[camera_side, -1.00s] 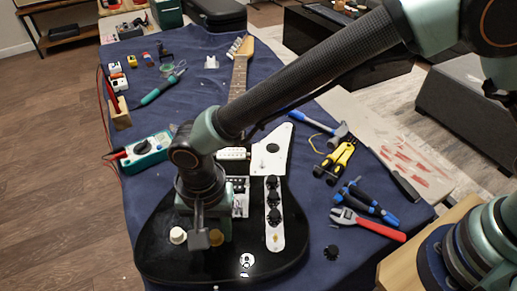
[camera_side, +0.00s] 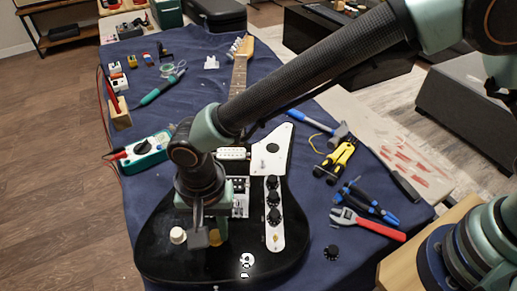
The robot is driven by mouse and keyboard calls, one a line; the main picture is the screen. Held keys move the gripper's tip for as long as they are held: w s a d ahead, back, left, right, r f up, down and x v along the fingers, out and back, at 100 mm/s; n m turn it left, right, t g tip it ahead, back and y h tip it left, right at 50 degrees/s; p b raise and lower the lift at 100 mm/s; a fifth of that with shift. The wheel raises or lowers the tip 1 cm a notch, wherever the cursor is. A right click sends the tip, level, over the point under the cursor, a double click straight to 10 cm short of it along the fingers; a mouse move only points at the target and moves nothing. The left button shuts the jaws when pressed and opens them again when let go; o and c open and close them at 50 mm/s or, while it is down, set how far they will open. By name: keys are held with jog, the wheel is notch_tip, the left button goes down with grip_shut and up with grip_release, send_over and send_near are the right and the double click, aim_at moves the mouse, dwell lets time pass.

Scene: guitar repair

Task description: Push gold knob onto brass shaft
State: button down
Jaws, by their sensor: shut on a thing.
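My gripper (camera_side: 207,238) points down low over the lower left part of the black guitar body (camera_side: 160,262). It is shut on the gold knob (camera_side: 215,238), which shows only partly beside the finger. The finger and wrist hide the rest of the knob and what lies under it. A small brass-coloured post (camera_side: 275,238), which looks like the brass shaft, stands at the lower end of the white control plate (camera_side: 274,247). The gripper is left of this post and apart from it. Several black knobs (camera_side: 273,199) sit in a row further up that plate.
A cream knob (camera_side: 178,235) is close left of my gripper. A metal jack plate (camera_side: 247,262) lies right of it on the body. A loose black knob (camera_side: 332,251), a red-handled wrench (camera_side: 368,224) and pliers (camera_side: 335,160) lie on the blue cloth (camera_side: 310,272) to the right.

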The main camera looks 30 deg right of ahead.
aim_at(215, 233)
jog(key=shift+r, duration=3)
jog(key=w+d+r+n, duration=0.1)
jog(key=w+d+r, duration=0.25)
jog(key=d, duration=0.65)
jog(key=w+d+r+n, duration=0.15)
jog(key=w+d, duration=0.35)
jog(key=d, duration=0.5)
jog(key=s+d+r+n, duration=0.1)
jog(key=s+d, duration=0.1)
jog(key=d, duration=0.7)
jog(key=s+d+r+n, duration=0.1)
jog(key=d+n, duration=0.1)
jog(key=d, duration=0.7)
jog(key=shift+s+d+r, duration=0.25)
jog(key=shift+s+d, duration=0.1)
